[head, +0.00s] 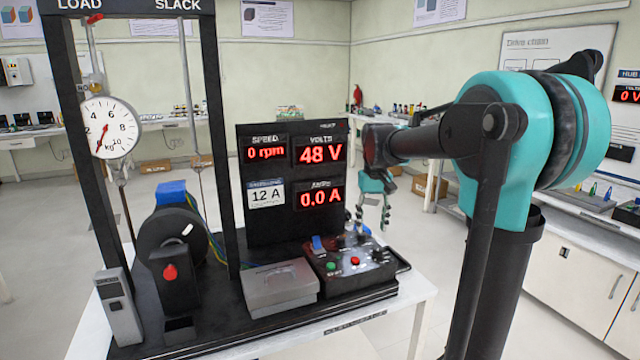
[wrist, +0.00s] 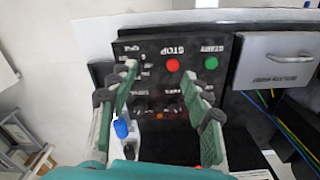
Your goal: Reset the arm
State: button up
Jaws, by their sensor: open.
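My arm comes in from the right in the head view and bends down over the control box (head: 375,271). My gripper (head: 373,222) points down above the right part of this box, its fingers apart with nothing between them. In the wrist view my gripper (wrist: 160,78) frames the black panel of the control box (wrist: 215,100). The green START button (wrist: 211,63) and red STOP button (wrist: 173,65) lie beyond the fingertips. A blue-topped switch (wrist: 122,128) shows near the left finger. I cannot tell whether any finger touches the box.
A display panel (head: 280,222) reads 0 rpm, 48 V and 0.0 A, with a 12 A label. A grey lidded box (head: 281,285) sits left of the control box. A black motor rig (head: 172,245) and a frame with a dial scale (head: 108,127) stand further left. Floor shows beyond the bench.

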jog(key=s+d+f+t, duration=0.2)
jog(key=s+f, duration=0.8)
jog(key=s, duration=0.1)
jog(key=s+d+f+m+t, duration=0.1)
jog(key=s+d+f+t, duration=0.1)
jog(key=s+f, duration=0.8)
jog(key=shift+s+f, duration=0.3)
jog(key=shift+s, duration=0.4)
jog(key=shift+d, duration=0.1)
jog(key=shift+c, duration=0.4)
